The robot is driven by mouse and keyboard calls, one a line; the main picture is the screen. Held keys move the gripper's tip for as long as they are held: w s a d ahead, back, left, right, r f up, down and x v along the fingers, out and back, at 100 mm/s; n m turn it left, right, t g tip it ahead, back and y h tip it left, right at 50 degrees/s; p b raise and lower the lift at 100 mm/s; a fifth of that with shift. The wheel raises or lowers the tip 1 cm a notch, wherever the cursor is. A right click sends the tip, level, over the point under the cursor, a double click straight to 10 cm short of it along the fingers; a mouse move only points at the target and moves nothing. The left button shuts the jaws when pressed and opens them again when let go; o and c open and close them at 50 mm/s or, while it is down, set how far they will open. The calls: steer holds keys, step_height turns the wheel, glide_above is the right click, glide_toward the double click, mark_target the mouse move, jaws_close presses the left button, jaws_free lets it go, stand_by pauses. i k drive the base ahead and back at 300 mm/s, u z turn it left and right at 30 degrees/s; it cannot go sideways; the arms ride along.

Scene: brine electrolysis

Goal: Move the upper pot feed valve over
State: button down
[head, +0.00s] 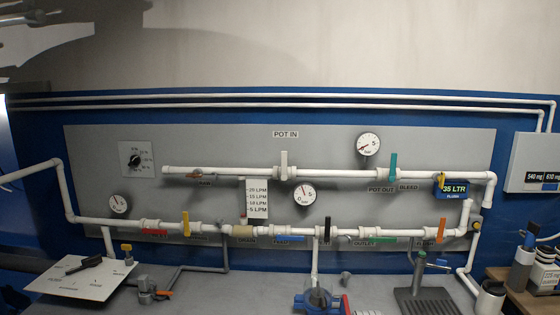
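The upper pot feed valve appears to be the white-handled valve (284,164) on the upper white pipe, under the POT IN label (286,134). Its handle stands upright, across the horizontal pipe. A teal-handled valve (393,166) is farther right on the same pipe, its handle also upright, near the POT OUT and BLEED labels. I cannot make out my gripper. A blurred grey shape at the top left may be part of my arm; no fingertips can be told there, and nothing touches the white handle.
The lower pipe carries several valves, with black (185,223), orange (440,229) and other handles. Round gauges (368,144) and a flow scale (257,198) sit near the pipes. The bench holds a white board (82,281) and a blue-based vessel (318,299).

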mark_target(285, 154)
steer(key=z, duration=0.05)
steer(key=i, duration=0.9)
steer(key=u, duration=0.1)
